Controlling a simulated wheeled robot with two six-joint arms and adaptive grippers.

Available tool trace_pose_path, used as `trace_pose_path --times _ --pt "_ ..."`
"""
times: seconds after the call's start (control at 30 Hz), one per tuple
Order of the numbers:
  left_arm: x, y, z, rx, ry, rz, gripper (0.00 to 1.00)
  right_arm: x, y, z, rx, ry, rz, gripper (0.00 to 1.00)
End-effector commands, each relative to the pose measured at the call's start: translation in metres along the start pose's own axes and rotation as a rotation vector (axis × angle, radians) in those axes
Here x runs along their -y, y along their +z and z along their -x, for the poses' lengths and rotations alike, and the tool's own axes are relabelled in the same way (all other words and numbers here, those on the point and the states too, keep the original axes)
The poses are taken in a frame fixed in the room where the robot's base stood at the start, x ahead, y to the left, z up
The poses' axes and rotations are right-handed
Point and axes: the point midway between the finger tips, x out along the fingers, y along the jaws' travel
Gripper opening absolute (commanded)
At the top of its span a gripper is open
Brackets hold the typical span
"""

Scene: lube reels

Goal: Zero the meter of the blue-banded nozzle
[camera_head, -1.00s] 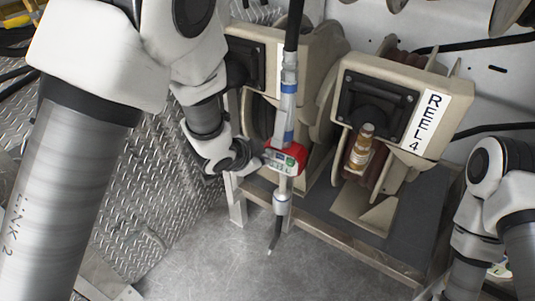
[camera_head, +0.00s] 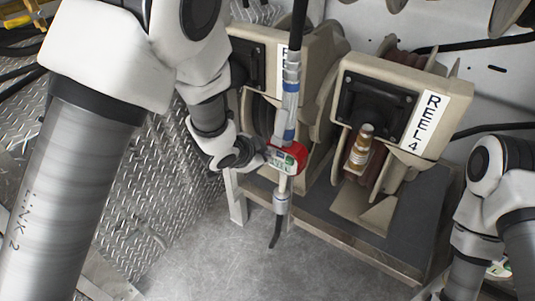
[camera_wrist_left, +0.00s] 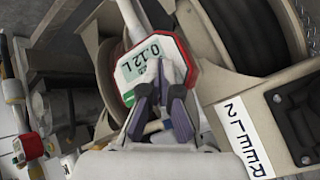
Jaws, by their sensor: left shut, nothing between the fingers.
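The blue-banded nozzle (camera_head: 291,100) hangs upright from a black hose in the middle of the head view, its thin spout pointing down. Its red meter (camera_head: 299,152) has a pale display facing me. In the left wrist view the meter (camera_wrist_left: 181,47) shows large digits that look like 0.12 L. My left gripper (camera_head: 264,158) is at the left side of the meter. My right gripper is out of view.
A beige reel labelled REEL 4 (camera_head: 424,122) stands right of the nozzle, with an amber-coloured nozzle (camera_head: 360,148) at its front. Another beige reel (camera_head: 318,48) is close behind the meter. Another red meter (camera_wrist_left: 33,147) shows at left in the wrist view. Floor below is clear.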

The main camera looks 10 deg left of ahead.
Motion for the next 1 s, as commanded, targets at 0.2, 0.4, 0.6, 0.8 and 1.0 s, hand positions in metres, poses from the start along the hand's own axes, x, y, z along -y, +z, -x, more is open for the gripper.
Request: trace_pose_path --times 0.2,0.4,0.6,0.8,1.0 --pt "0.0 0.0 0.0 0.0 0.0 0.0 0.0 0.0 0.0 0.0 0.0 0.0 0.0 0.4" --pt "0.0 0.0 0.0 0.0 0.0 0.0 0.0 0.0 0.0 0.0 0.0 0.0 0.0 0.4" --pt "-0.005 0.005 0.006 0.0 0.001 0.001 0.0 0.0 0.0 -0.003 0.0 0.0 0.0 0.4" --pt "-0.011 0.011 0.014 -0.001 0.0 0.0 0.0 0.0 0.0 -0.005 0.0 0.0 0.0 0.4" --pt "-0.012 0.012 0.016 0.0 0.0 0.0 0.0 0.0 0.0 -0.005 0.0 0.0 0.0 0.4"
